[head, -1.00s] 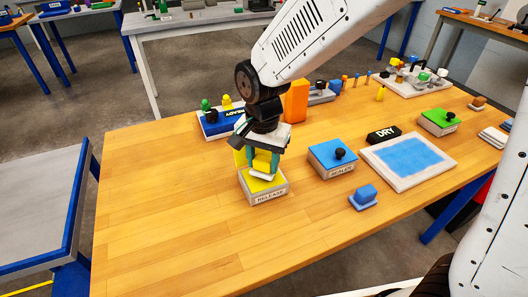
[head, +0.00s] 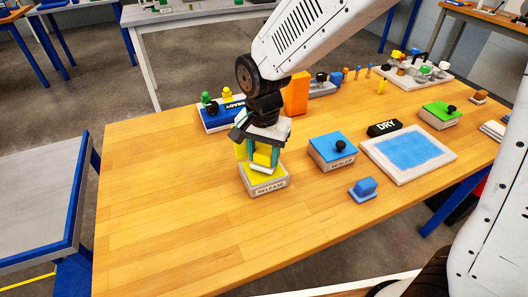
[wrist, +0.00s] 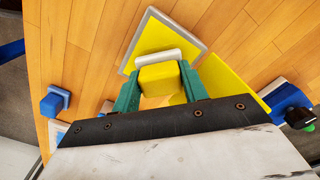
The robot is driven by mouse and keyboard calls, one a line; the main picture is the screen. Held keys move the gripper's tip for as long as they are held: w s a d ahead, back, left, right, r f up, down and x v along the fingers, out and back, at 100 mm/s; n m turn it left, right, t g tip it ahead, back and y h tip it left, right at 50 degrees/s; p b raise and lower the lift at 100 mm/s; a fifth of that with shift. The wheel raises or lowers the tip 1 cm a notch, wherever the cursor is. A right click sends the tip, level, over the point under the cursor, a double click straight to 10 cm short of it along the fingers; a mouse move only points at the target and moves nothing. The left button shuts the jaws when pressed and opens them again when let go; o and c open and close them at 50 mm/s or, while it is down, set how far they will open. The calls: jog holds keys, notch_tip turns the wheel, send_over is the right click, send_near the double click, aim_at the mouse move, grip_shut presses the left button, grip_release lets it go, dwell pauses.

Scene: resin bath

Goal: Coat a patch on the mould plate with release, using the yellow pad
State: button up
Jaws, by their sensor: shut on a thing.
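My gripper (head: 262,155) is shut on the yellow pad (head: 265,158), with its green fingers on either side. The wrist view shows the pad (wrist: 160,77) and its pale base between the fingers. It is tilted over the yellow surface of the RELEASE box (head: 265,187); I cannot tell whether it touches. The box's yellow top and grey rim also show in the wrist view (wrist: 150,33). The mould plate is probably the white-edged board (head: 438,170) with a blue patch, at the right in the head view.
A yellow panel (wrist: 226,82) is beside the RELEASE box. The blue SEALER box (head: 333,148), a blue pad (head: 364,188) and a black DRY block (head: 384,128) stand to the right. A blue READY tray (head: 222,117) and an orange block (head: 297,93) are behind. The table's left side is clear.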

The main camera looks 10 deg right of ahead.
aim_at(264, 153)
jog(key=shift+f, duration=0.5)
dwell(1.1)
jog(key=shift+r, duration=3.55)
